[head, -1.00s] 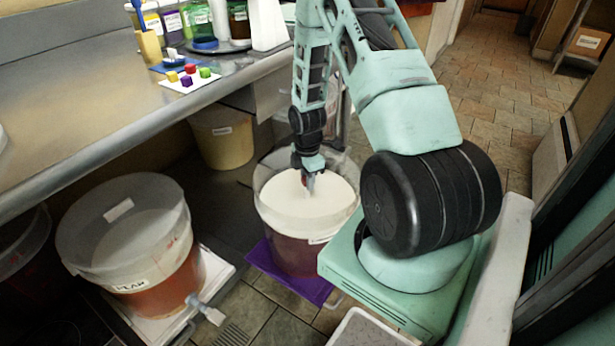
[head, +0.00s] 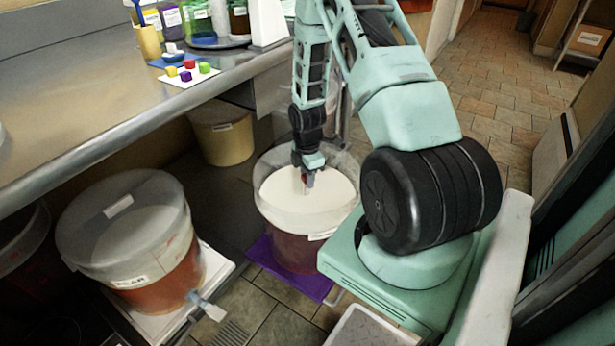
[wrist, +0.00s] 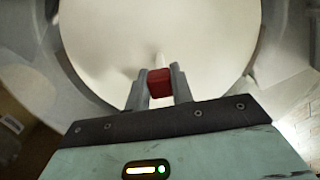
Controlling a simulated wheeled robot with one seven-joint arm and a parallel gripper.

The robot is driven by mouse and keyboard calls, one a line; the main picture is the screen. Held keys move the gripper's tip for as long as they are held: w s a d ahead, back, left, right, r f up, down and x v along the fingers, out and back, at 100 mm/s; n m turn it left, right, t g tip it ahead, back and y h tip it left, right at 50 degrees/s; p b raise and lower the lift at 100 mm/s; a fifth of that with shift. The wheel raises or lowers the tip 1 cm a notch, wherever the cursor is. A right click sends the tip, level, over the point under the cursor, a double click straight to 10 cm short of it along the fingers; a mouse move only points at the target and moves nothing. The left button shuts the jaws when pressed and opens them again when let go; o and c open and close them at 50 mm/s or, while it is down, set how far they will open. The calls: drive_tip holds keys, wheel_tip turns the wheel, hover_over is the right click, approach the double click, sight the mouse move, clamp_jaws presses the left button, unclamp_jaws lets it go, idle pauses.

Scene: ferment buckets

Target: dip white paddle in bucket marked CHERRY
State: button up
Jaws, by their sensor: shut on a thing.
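My gripper (head: 308,182) points down over the open top of the middle bucket (head: 294,250). This bucket holds dark red liquid under a pale foam layer (head: 325,190). Its label (head: 322,235) is partly hidden and I cannot read it. In the wrist view my gripper (wrist: 159,85) is shut on a red grip (wrist: 160,82). A thin pale shaft, seemingly of the white paddle (wrist: 159,60), runs on from the grip toward the foam (wrist: 110,35). The paddle's lower end is not distinguishable against the foam, so I cannot tell how deep it reaches.
A bucket marked PEAR (head: 160,262) with a spigot stands at left on a white base. A beige bucket (head: 222,140) is under the steel counter (head: 90,110). Jars (head: 197,22) and coloured cubes (head: 187,73) are on the counter. A purple mat (head: 262,256) lies under the middle bucket.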

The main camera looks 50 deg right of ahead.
wheel_tip(320, 180, up, 15)
drive_tip(key=p, duration=1.3)
drive_tip(key=shift+f, duration=0.1)
idle(0.4)
